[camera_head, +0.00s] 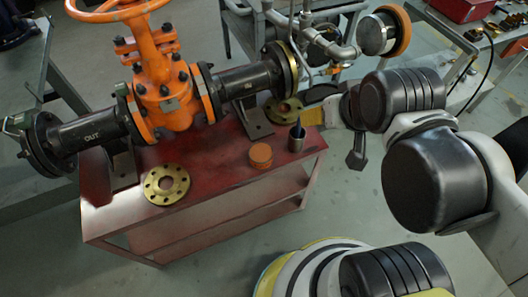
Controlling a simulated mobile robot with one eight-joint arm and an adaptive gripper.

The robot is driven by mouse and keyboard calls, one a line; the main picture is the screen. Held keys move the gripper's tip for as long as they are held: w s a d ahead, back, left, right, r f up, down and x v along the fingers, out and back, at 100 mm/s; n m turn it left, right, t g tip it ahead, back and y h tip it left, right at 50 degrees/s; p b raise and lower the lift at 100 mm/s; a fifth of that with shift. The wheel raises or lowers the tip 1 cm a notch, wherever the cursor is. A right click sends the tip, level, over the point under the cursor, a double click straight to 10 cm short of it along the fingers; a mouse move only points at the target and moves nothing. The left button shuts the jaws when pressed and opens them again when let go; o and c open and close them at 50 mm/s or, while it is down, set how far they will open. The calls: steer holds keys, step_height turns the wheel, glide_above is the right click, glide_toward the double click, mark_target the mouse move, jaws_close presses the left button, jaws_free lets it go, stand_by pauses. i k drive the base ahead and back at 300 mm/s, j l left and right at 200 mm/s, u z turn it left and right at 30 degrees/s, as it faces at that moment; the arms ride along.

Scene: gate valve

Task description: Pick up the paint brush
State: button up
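A small grey metal cup (296,143) stands near the right end of the red table. A thin dark thing (299,125) sticks up out of it; it may be the paint brush, but it is too small to be sure. My gripper (335,122) is at the end of my arm, up and to the right of the cup, and seems apart from it. A dark part of it hangs at the table's right edge. Yellowish pieces show beside it, just behind the cup. The fingertips are not clear, so I cannot tell how they stand.
The red table (225,163) carries an orange gate valve (165,90) with dark pipes. An orange-topped can (260,156) stands left of the cup. Brass flanges lie at the front (167,184) and behind the cup (283,110). Grey pipework (310,35) rises behind.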

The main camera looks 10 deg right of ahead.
mark_target(298, 127)
steer(key=j+z, duration=0.45)
steer(key=i+j+z, duration=0.1)
steer(key=j+z, duration=0.7)
steer(key=z, duration=0.15)
steer(key=k+j+z, duration=0.15)
steer(key=j+z, duration=0.3)
steer(key=l, duration=0.1)
